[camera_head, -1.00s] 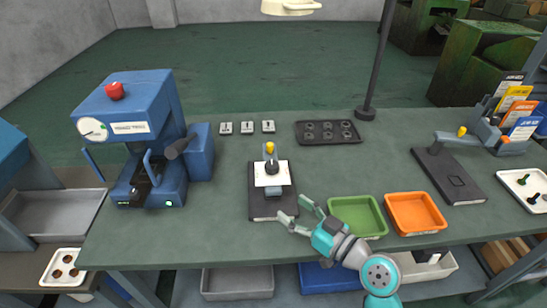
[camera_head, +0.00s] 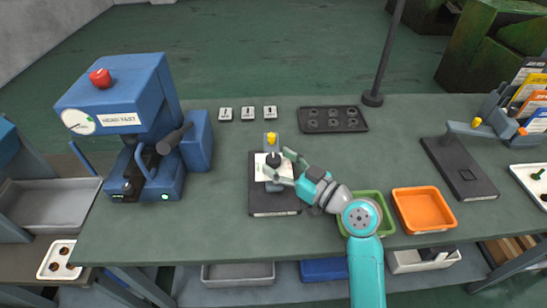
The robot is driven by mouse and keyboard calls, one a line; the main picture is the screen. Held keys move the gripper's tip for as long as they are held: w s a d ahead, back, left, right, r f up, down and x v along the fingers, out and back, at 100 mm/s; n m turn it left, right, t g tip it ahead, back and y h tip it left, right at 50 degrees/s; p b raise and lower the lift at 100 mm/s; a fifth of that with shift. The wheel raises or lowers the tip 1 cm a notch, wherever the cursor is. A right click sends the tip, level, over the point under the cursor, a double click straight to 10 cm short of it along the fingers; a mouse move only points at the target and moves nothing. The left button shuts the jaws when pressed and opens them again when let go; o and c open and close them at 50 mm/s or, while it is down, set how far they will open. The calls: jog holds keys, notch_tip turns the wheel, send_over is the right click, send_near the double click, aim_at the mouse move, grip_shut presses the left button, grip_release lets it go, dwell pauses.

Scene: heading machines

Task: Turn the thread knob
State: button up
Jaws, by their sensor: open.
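A small fixture with a black base plate (camera_head: 262,199) lies on the green bench. A white plate (camera_head: 262,168) sits on it, and a black knob (camera_head: 273,160) stands on that plate; I take it as the thread knob. A yellow knob (camera_head: 271,138) stands on a grey post just behind. My gripper (camera_head: 278,164) is open and reaches in from the lower right. Its two fingertips are close to the black knob, one at its right rear and one at its front. I cannot tell whether they touch it.
A blue press (camera_head: 122,128) stands at the left. Green (camera_head: 369,199) and orange (camera_head: 423,210) trays lie to the right, the green one partly behind my arm. A dark tray with holes (camera_head: 332,119) and a lamp pole (camera_head: 384,60) are at the back. A second fixture (camera_head: 459,168) is at right.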

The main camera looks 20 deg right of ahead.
jog(key=shift+x, duration=1.1)
jog(key=c, duration=1.2)
jog(key=shift+o, duration=0.2)
